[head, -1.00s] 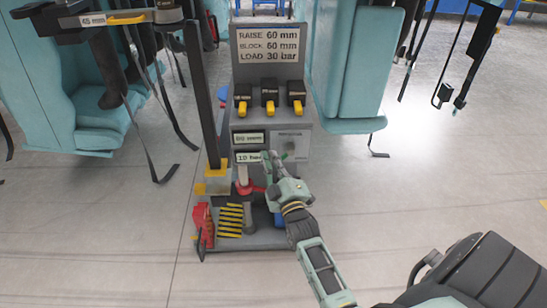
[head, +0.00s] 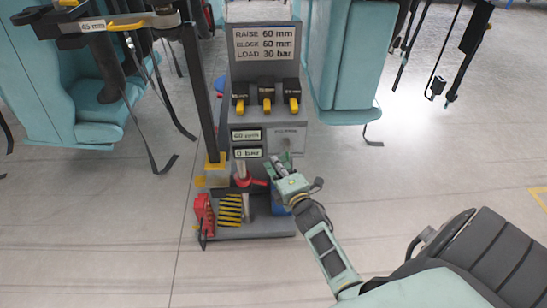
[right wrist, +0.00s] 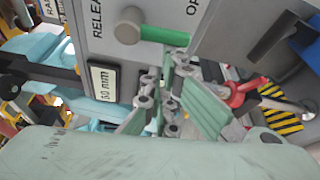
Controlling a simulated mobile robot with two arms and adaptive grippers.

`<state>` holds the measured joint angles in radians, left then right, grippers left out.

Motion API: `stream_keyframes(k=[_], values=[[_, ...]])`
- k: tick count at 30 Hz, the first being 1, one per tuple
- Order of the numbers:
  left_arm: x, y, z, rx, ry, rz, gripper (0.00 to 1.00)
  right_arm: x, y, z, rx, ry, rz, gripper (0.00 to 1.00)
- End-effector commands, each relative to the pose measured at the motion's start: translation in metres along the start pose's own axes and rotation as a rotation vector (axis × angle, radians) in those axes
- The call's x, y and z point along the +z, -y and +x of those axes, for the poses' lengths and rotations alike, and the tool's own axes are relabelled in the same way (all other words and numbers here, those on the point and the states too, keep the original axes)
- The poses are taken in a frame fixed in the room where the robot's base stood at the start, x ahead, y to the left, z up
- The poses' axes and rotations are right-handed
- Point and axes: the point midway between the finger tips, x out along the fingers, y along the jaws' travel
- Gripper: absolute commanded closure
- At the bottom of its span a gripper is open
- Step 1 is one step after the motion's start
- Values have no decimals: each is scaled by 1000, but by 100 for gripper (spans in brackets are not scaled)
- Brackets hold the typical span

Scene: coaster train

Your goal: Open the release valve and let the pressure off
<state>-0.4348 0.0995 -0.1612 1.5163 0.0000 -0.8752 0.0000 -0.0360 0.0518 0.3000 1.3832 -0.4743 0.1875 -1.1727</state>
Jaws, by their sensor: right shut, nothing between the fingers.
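The release valve shows in the right wrist view as a round metal hub (right wrist: 130,25) with a green handle (right wrist: 163,35). It is on a grey panel lettered "RELEA…" and "OP…"; the lettering is cut off. The handle points away from "RELEA…", towards the "OP…" side. My right gripper (right wrist: 170,75) is shut and empty, its tips just beside the handle; I cannot tell whether they touch. In the head view the right gripper (head: 279,166) is at the lower panel and hides part of the valve. The pressure display (head: 248,153) reads 0 bar. My left gripper is not in view.
A height display (head: 247,135) reads 60 mm. A sign (head: 265,43) gives raise 60 mm, block 60 mm, load 30 bar. Red parts (head: 245,181) and yellow-black striped blocks (head: 230,209) stand left of the gripper. Teal seats (head: 345,60) flank the cart.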

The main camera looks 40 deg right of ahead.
Motion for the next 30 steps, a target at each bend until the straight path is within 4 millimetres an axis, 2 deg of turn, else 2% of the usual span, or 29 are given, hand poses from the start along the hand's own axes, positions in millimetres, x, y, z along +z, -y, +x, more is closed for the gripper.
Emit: stream_keyframes(k=[3,9,30], values=[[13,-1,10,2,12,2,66,7,3,-2,-40,3,-109,100],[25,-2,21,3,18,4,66,14,9,-4,-98,3,-282,100],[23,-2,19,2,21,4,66,30,17,-10,-94,2,-267,100]])
